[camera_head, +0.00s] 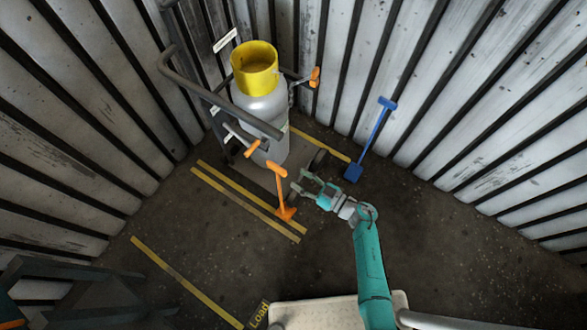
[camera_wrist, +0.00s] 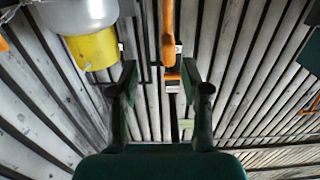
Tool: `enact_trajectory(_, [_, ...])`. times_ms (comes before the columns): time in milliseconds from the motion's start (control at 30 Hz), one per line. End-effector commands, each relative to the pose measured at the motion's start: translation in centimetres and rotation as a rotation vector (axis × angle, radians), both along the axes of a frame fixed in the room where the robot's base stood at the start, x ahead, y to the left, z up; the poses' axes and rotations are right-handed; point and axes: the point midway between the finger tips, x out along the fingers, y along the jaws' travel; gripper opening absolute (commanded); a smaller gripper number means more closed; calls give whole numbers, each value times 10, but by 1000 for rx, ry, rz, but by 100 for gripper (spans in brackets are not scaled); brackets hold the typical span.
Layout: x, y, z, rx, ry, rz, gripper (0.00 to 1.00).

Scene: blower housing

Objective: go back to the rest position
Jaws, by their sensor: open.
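My gripper (camera_head: 303,186) is at the end of my teal arm, low over the floor in the head view. It is just right of an orange upright tool (camera_head: 281,188) with a flat orange foot. In the wrist view my gripper (camera_wrist: 159,78) has its two fingers wide apart with nothing clasped. An orange bar (camera_wrist: 168,30) shows beyond and between the fingertips there. I cannot tell whether it touches them.
A grey cylinder with a yellow collar (camera_head: 255,65) stands on a cart with a dark rail (camera_head: 215,95). A blue tool (camera_head: 372,140) leans at the right wall. Corrugated walls close the corner. Yellow stripes (camera_head: 245,200) mark the floor. Open floor lies right of my arm.

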Motion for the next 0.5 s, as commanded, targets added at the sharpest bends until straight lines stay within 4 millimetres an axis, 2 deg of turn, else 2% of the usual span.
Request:
enact_trajectory(333, [-4,-2,0,1,-2,-4,47])
enact_trajectory(500, [-27,-3,8,14,-38,-70,47])
